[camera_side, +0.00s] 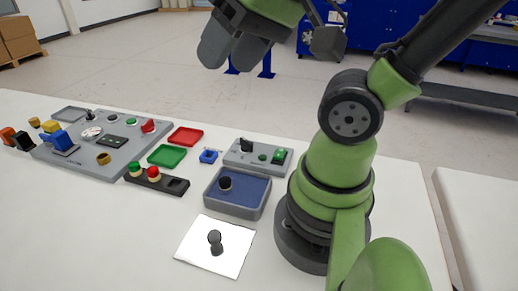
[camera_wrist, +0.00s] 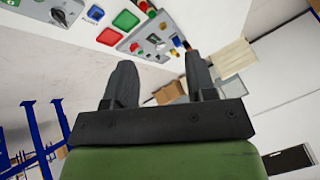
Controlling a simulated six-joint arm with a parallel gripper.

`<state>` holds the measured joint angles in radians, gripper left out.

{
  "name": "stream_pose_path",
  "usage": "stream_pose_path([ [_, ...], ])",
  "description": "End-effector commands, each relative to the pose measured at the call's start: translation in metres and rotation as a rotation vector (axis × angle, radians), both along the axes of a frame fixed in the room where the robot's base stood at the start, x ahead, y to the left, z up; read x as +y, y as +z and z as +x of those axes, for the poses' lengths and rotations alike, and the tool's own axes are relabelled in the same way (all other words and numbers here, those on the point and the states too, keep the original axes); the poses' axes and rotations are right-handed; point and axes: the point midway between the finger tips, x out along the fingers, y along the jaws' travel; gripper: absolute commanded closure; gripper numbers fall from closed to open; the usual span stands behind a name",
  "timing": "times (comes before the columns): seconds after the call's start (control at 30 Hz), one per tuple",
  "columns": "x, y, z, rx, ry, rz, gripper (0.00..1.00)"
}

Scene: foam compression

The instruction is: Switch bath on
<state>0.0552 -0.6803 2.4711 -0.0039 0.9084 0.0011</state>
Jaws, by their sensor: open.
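The bath (camera_side: 214,206) is a grey, blue-lined basin on the table with a dark cylindrical piece in it. Behind it is a grey control box (camera_side: 234,158) with a black switch (camera_side: 246,145), a small green button and a green rocker. Which way the switch is set is too small to tell. Part of the box, with a dark knob, shows at the upper left of the wrist view (camera_wrist: 74,7). My gripper (camera_side: 228,54) is open and empty, high above the table and far from the box. Its two fingers stand apart in the wrist view (camera_wrist: 160,78).
A white square (camera_side: 196,240) with a dark weight-like piece lies in front of the bath. Red (camera_side: 185,137) and green (camera_side: 166,156) trays, a small blue holder (camera_side: 208,156) and a large grey panel (camera_side: 75,162) stand left. The table's front left is clear.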

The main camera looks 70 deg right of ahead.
Motion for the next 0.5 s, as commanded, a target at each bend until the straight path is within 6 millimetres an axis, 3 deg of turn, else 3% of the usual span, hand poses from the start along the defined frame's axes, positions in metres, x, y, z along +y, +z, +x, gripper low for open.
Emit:
stream_pose_path([
  [0.17,-0.042,-0.017,0.030,0.187,-0.214,0.028,0.49],
  [0.3,-0.090,-0.042,0.045,0.351,-0.407,0.088,0.49],
  [0.5,-0.164,-0.093,0.039,0.567,-0.667,0.233,0.49],
])
